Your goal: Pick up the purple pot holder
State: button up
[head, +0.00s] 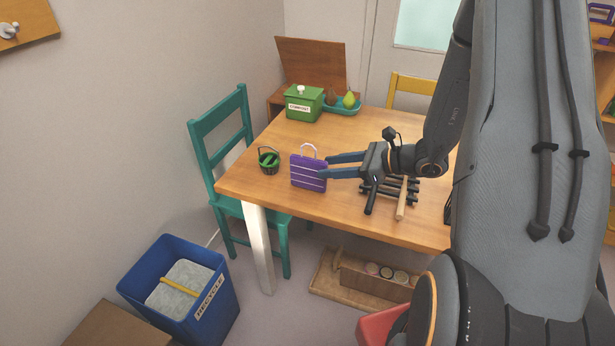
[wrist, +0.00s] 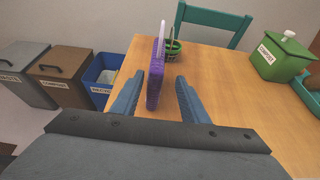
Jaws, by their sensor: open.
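The purple pot holder (head: 308,173) with pale stripes and a white loop on top stands upright on the wooden table (head: 255,190), near its left end. In the wrist view the pot holder (wrist: 155,82) shows nearly edge-on between my two fingers. My gripper (head: 327,166) is open, with its blue fingers pointing left at the pot holder. In the wrist view my gripper (wrist: 154,92) has a finger on each side of it, with a gap visible on the right. Whether the left finger touches it I cannot tell.
A small dark green basket (head: 268,161) stands just beyond the pot holder. A green compost box (head: 304,104) and a teal tray (head: 342,108) with pears are at the back. A black rack (head: 392,190) lies under my gripper. A teal chair (head: 228,150) stands at the table's left end.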

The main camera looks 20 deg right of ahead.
aim_at(307, 170)
jog(key=p+x, duration=0.1)
jog(key=x, duration=0.2)
jog(key=p+x, duration=0.1)
jog(key=x, duration=0.2)
jog(key=shift+s+a+f, duration=0.15)
jog(key=shift+a+f, duration=0.1)
jog(key=shift+a, duration=0.25)
jog(key=shift+w+a+f, duration=0.2)
jog(key=shift+w+a, duration=0.05)
jog(key=shift+a, duration=0.1)
grip_shut()
